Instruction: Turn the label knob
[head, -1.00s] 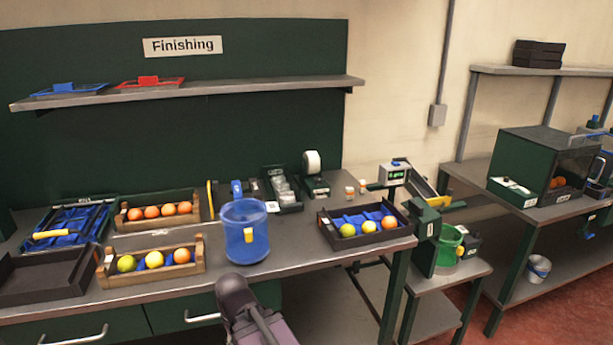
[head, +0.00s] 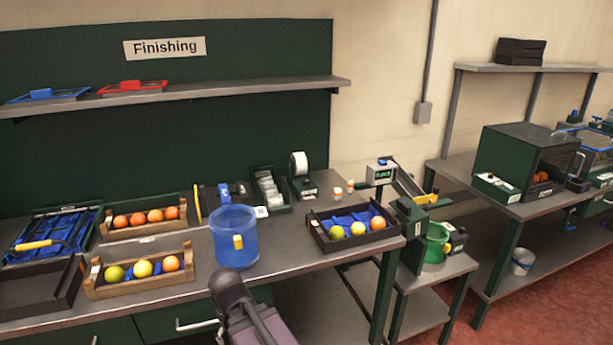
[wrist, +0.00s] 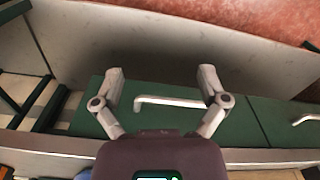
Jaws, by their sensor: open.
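A dark label dispenser with a white roll (head: 299,163) stands at the back right of the workbench in the head view. A knob on it is too small to make out. My gripper (wrist: 161,74) is open and empty in the wrist view, its two fingers spread wide in front of a green drawer front (wrist: 180,122) with a pale handle (wrist: 168,102). It touches nothing that I can see. In the head view only my dark arm shows at the bottom, and it is well apart from the dispenser.
A clear blue bucket (head: 235,252) stands at the bench front, between my arm and the dispenser. A dark crate (head: 318,241) with fruit sits in front of the dispenser. Wooden crates (head: 112,290) of fruit are at left. A lower side stand (head: 440,272) is right of the bench.

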